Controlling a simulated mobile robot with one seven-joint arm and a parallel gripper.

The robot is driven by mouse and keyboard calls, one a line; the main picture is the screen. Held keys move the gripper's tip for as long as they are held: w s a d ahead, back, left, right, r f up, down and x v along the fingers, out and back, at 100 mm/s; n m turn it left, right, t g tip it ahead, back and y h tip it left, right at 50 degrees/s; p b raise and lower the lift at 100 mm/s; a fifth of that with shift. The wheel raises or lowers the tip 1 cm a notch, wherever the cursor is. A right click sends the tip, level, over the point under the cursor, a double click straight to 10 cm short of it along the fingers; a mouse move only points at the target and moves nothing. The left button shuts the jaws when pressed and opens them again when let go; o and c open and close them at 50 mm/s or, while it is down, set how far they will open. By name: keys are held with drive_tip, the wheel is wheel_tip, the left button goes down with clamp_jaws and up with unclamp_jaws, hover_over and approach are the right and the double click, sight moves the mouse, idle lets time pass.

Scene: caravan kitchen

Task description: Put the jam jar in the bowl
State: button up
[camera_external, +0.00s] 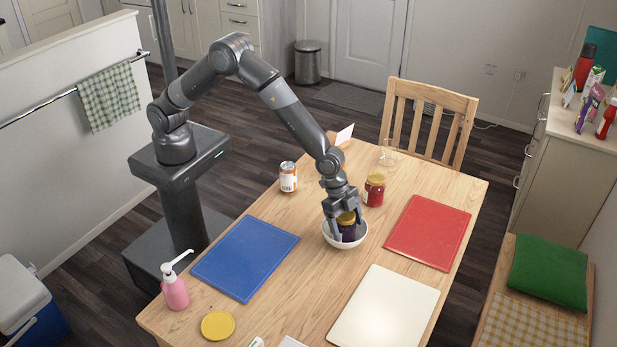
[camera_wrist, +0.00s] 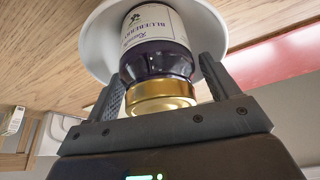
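The jam jar (camera_external: 348,229), dark purple with a gold lid, stands in the white bowl (camera_external: 330,239) on the table. In the wrist view the jar (camera_wrist: 158,58) shows a white blueberry label, and the white bowl (camera_wrist: 97,42) surrounds its lower part. My gripper (camera_external: 344,222) points down over the bowl, its fingers on either side of the jar. In the wrist view my gripper (camera_wrist: 162,75) has both fingertips close beside the jar; whether they press on it is unclear. The jar's underside and its contact with the bowl are hidden.
A red jar with a gold lid (camera_external: 374,190) stands just behind the bowl. A can (camera_external: 288,177) and a clear glass (camera_external: 389,155) stand farther back. Blue (camera_external: 245,258), red (camera_external: 428,232) and white (camera_external: 384,310) boards lie around the bowl. A pink soap bottle (camera_external: 174,290) is at the front left.

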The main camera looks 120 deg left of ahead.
drive_tip(key=shift+o, duration=0.3)
drive_tip(key=shift+r, duration=0.25)
drive_tip(key=s+d+f+v, duration=0.1)
drive_tip(key=s+v, duration=0.1)
drive_tip(key=v, duration=1)
drive_tip(key=s+d+v, duration=0.1)
drive_tip(key=s+v, duration=0.1)
drive_tip(key=v, duration=1)
drive_tip(key=s+r+n, duration=0.1)
drive_tip(key=s+r, duration=0.6)
drive_tip(key=s, duration=0.5)
drive_tip(key=s+n+t+y, duration=0.1)
drive_tip(key=s+n, duration=0.1)
drive_tip(key=s, duration=2)
drive_tip(key=shift+s+r, duration=0.15)
drive_tip(key=shift+r, duration=0.3)
